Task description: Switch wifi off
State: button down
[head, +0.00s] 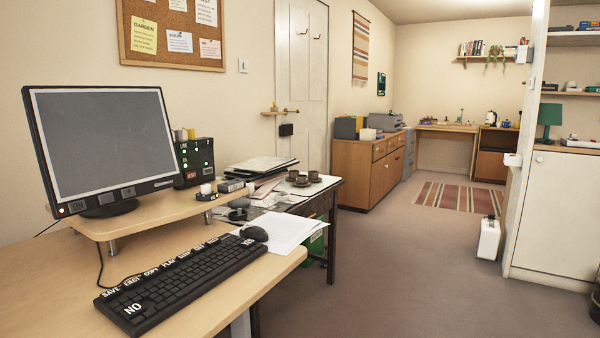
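A black box (195,162) with several small green lights, white lettering and a red label low on its front stands upright just right of the monitor. It looks like a router, but its lettering is too small to read surely, so I cannot tell which control is for wifi. The monitor partly hides its left side. My gripper is not in view.
The monitor (103,140) stands on a wooden riser (150,212) on the desk (60,285), with small items on the riser's right end. A labelled keyboard (180,283) and mouse (254,233) lie in front. Open carpet (400,270) lies right of the desk.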

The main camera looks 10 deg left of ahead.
aim_at(208, 170)
jog(key=z, duration=0.35)
jog(key=k, duration=0.45)
jog(key=z, duration=0.35)
jog(key=i, duration=0.85)
jog(key=u, duration=0.9)
jog(key=i, duration=0.9)
jog(key=u, duration=0.9)
